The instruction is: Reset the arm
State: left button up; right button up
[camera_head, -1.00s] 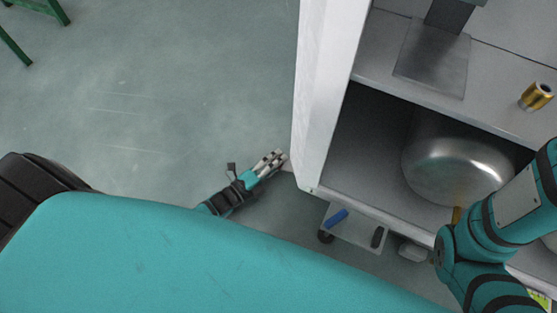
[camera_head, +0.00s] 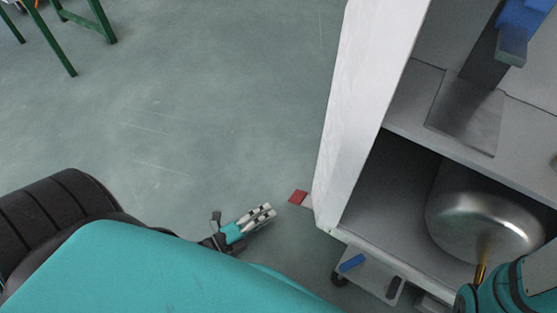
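My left gripper (camera_head: 264,214) hangs low over the grey floor, just beyond the edge of my teal body and left of the white cabinet. Its pale fingers lie close together and point up and to the right. Nothing shows between them, but how far apart they are is too small to tell. My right arm (camera_head: 515,290) shows only in part at the lower right corner, in front of the cabinet. My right gripper is out of the picture.
The white cabinet (camera_head: 350,110) stands at the right, with a rounded metal tank (camera_head: 480,225) in its lower bay. A blue part (camera_head: 522,25) is above its shelf. A small red piece (camera_head: 298,197) is on the floor. Green legs (camera_head: 55,40) stand upper left. Floor between is clear.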

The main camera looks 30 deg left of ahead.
pick_arm(q)
jog(key=shift+s+a, duration=0.15)
jog(key=shift+s, duration=0.2)
dwell(0.3)
